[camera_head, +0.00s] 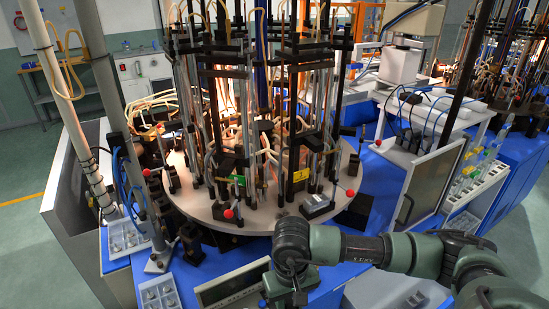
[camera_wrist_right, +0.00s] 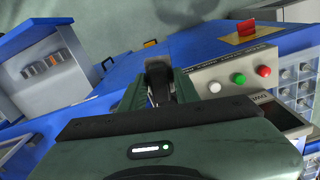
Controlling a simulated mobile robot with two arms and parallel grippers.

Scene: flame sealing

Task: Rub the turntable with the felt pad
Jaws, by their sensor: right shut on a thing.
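The turntable (camera_head: 247,217) is a pale round disc in the middle of the head view, with a dense ring of rods, clamps and hoses standing on it. In the right wrist view my right gripper (camera_wrist_right: 158,88) points down and away over the blue machine bench. Its green fingers are shut on a small dark grey piece (camera_wrist_right: 157,70), which looks like the felt pad, though it is partly hidden by the gripper. In the head view my right arm bends down at the front of the turntable, and its jaws are not visible there. My left gripper is not in view.
A control panel (camera_wrist_right: 235,82) with white, green and red buttons lies right of the gripper. Red-knobbed levers (camera_head: 229,213) and a small box (camera_head: 316,206) sit at the turntable's front. Grey part bins (camera_head: 160,292) stand at front left. Grey posts rise at left.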

